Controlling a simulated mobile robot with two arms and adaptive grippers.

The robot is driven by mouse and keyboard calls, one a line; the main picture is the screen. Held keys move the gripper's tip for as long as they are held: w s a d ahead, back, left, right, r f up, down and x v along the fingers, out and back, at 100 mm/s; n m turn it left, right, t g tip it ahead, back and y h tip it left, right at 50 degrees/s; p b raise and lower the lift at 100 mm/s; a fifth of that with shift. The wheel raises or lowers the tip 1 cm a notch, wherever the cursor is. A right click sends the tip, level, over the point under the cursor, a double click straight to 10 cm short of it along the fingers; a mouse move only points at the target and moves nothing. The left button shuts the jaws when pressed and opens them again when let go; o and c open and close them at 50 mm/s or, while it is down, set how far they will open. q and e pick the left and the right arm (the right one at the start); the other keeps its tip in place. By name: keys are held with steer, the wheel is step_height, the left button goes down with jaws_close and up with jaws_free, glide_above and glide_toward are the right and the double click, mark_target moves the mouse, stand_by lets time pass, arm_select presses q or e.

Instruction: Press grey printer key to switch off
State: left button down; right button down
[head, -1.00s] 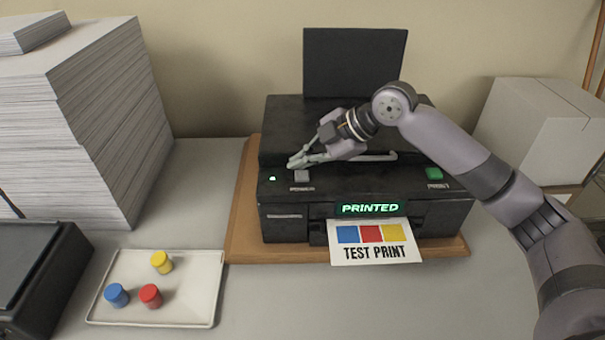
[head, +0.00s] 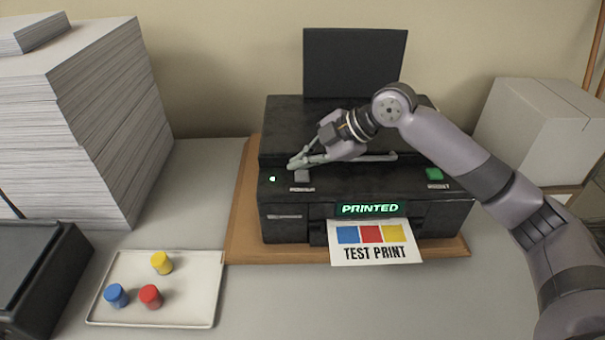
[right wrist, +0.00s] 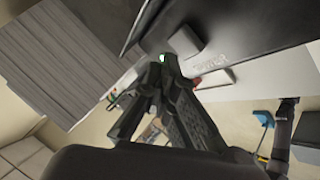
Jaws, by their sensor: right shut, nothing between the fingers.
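The black printer (head: 290,225) stands on a brown board, its display lit green with "PRINTED". The grey key (head: 302,176) is on the left of its top front, above a small label. A small green light (head: 272,179) glows left of the key. My right gripper (head: 294,164) is shut and empty, its fingertips at the back edge of the grey key; I cannot tell whether they touch it. In the right wrist view the grey key (right wrist: 186,42) lies just beyond the fingertips (right wrist: 165,65), beside a label. My left gripper is not in view.
A green key (head: 434,174) is on the printer's right. A test print sheet (head: 375,242) sticks out in front. A white tray (head: 195,312) with blue, red and yellow pots lies at front left. Tall paper stacks (head: 80,120) stand left, a pale box (head: 540,120) right.

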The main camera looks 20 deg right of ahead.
mark_target(302, 177)
steer(key=shift+f, duration=0.35)
steer(key=shift+f, duration=0.5)
stand_by(0.6)
steer(key=shift+r, duration=0.1)
steer(key=shift+r+p, duration=0.8)
steer(key=shift+r, duration=0.05)
step_height(302, 177, up, 6)
steer(key=p, duration=0.6)
